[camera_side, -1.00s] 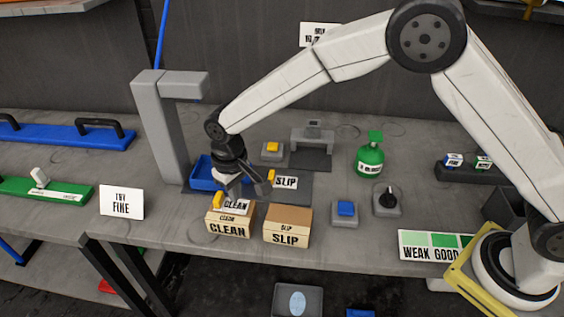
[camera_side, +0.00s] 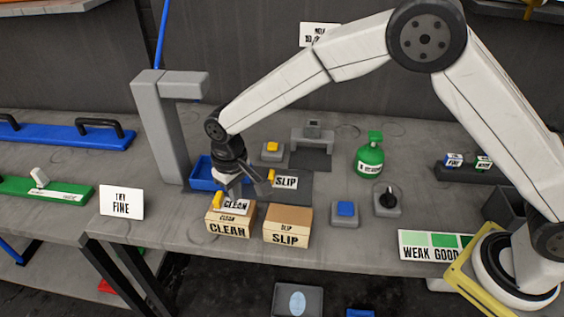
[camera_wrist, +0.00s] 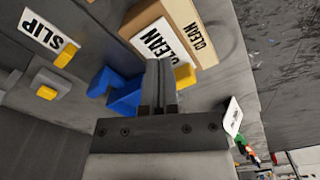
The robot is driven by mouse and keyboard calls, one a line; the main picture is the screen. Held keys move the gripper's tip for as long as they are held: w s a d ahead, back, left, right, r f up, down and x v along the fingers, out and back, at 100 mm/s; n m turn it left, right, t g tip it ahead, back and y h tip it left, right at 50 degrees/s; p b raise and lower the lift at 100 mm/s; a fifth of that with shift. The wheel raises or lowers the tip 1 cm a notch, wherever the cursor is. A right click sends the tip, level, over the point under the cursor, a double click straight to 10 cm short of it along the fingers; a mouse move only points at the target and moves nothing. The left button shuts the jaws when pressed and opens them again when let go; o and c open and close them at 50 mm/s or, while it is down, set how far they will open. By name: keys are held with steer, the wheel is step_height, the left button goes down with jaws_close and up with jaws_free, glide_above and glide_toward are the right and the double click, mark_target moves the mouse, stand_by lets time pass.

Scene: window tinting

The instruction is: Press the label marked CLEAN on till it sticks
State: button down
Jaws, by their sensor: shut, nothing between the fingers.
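The CLEAN label (camera_side: 236,205) is a white card with black letters and a yellow tab (camera_side: 217,200).
A SLIP label (camera_side: 286,182) with a yellow tab lies on the dark mat. A box marked SLIP (camera_side: 287,228) stands to the right. A blue tray (camera_side: 202,177) and a grey post (camera_side: 160,130) stand close behind my gripper. A green bottle (camera_side: 369,160) stands farther right.

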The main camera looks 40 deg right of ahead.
mark_target(241, 204)
steer(key=shift+f, duration=1.25)
stand_by(1.4)
steer(key=shift+r, duration=3.55)
steer(key=shift+s+d+r, duration=0.1)
steer(key=shift+d+r, duration=0.05)
steer(key=shift+d, duration=0.3)
steer(key=s+d+m+t, duration=0.1)
steer(key=s+d, duration=0.8)
steer(key=d, duration=0.2)
steer(key=s+d+m+t, duration=0.1)
steer(key=s+d+m, duration=0.1)
steer(key=s+d, duration=0.7)
steer(key=d, duration=0.3)
steer(key=shift+s+d+r+t, duration=0.15)
steer(key=shift+s+r+t, duration=0.05)
steer(key=shift+s+t, duration=0.1)
